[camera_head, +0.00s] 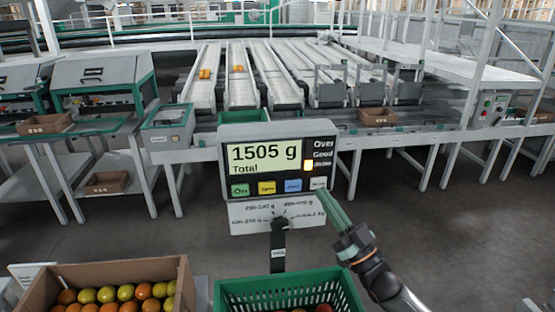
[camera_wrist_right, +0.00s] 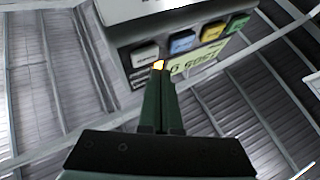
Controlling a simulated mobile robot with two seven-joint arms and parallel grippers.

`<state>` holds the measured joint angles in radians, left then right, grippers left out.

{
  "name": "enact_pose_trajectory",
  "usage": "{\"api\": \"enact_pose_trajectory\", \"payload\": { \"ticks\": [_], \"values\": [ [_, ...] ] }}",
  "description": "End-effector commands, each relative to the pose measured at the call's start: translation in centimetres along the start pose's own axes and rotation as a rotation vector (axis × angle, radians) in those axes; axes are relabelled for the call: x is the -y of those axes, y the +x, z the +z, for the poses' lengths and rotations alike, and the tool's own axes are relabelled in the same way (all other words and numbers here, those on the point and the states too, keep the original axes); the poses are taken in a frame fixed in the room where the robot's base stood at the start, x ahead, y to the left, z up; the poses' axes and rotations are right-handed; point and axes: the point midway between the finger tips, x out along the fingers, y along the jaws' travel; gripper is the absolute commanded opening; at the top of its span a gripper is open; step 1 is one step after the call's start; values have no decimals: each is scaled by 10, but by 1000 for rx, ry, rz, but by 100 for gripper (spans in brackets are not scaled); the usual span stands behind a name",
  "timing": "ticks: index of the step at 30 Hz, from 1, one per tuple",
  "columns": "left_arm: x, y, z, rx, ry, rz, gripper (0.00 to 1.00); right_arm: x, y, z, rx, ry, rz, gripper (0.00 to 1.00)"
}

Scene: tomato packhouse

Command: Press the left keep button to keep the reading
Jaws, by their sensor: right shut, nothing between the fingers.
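The scale's display unit (camera_head: 281,160) reads "1505 g Total". Along its lower edge is a row of buttons: a green one marked "On" (camera_head: 240,189), a yellow one (camera_head: 266,187), a blue one (camera_head: 293,186) and a whitish one (camera_head: 318,183) at the right end. The last three labels are too small to read surely. My right gripper (camera_head: 323,194) is shut and empty, its tips just below the whitish button. In the right wrist view the tips (camera_wrist_right: 158,65) are close to the whitish button (camera_wrist_right: 145,55); I cannot tell whether they touch. My left gripper is out of view.
An amber lamp (camera_head: 308,165) is lit on the display unit. A green crate (camera_head: 240,288) and a cardboard box (camera_head: 184,270) of tomatoes stand in front. Conveyors (camera_head: 240,88) lie behind.

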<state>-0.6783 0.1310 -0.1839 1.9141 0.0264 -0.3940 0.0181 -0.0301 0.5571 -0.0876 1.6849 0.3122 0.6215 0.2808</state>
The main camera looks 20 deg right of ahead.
Motion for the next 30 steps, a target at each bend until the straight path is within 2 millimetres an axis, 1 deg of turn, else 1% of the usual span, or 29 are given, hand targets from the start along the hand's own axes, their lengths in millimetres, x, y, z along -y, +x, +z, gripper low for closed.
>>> {"api": "enact_pose_trajectory", "payload": {
  "ticks": [17, 30],
  "values": [
    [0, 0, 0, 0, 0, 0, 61, 0, 0, 0, 0, 0, 0, 0],
    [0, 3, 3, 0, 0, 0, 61, -5, 6, 4, 0, 0, 0, 0]
  ]
}}
